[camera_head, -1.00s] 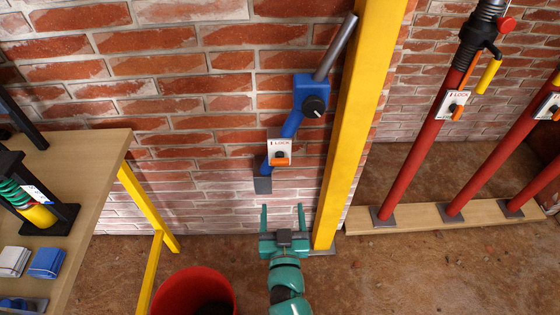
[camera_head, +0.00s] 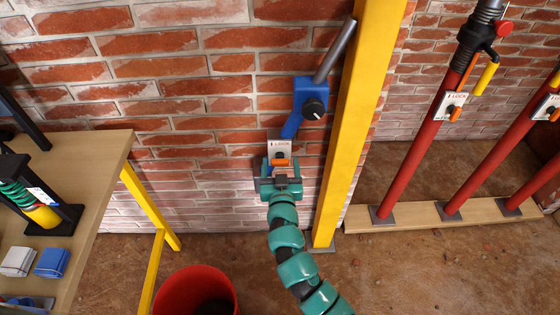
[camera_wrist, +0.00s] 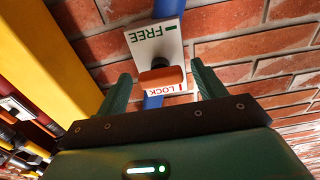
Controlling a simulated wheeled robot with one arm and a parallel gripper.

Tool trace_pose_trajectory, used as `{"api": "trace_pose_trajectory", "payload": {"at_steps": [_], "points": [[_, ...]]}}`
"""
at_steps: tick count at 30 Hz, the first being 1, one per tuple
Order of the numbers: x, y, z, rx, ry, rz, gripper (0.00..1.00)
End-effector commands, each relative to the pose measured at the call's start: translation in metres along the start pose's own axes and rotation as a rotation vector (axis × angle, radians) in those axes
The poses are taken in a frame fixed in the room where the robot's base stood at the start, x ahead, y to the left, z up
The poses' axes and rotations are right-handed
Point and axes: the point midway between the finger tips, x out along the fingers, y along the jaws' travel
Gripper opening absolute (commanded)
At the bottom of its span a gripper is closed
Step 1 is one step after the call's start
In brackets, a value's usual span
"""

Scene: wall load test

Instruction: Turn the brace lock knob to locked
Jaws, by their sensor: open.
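The brace lock knob (camera_head: 281,162) is an orange bar handle on a white plate (camera_head: 280,147) on the blue brace (camera_head: 291,124) against the brick wall. In the wrist view the knob (camera_wrist: 162,77) lies crosswise on its plate (camera_wrist: 157,45), between the printed words FREE and LOCK. My gripper (camera_head: 281,170) is at the knob, its lower plate hidden in the head view. In the wrist view my gripper (camera_wrist: 161,72) is open, with one green finger on each side of the knob and gaps visible between fingers and knob.
A yellow post (camera_head: 350,130) stands close right of the brace. A black round knob (camera_head: 314,109) sits on the brace's blue block above. A workbench (camera_head: 95,180) is at left, a red bucket (camera_head: 193,290) below. Red props (camera_head: 420,150) stand at right.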

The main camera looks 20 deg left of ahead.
Motion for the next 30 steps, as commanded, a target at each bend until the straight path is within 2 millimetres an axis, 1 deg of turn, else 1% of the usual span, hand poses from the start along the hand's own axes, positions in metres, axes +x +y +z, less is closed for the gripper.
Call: {"api": "trace_pose_trajectory", "payload": {"at_steps": [1,6,15,17,18,20,22,23,30], "points": [[0.005,0.0,0.0,0.0,0.0,0.0,0.69],[0.013,-0.001,-0.002,0.003,0.002,-0.002,0.69],[0.015,-0.001,-0.001,0.003,0.002,-0.002,0.69],[0.015,-0.001,-0.001,0.003,0.002,-0.002,0.59],[0.015,-0.001,-0.001,0.003,0.001,-0.002,0.51],[0.015,-0.001,-0.001,0.002,0.001,-0.002,0.4],[0.015,-0.001,-0.001,0.002,0.001,-0.002,0.26],[0.015,-0.001,-0.001,0.002,0.001,-0.002,0.24],[0.015,0.0,0.0,-0.016,0.001,-0.002,0.24]]}}
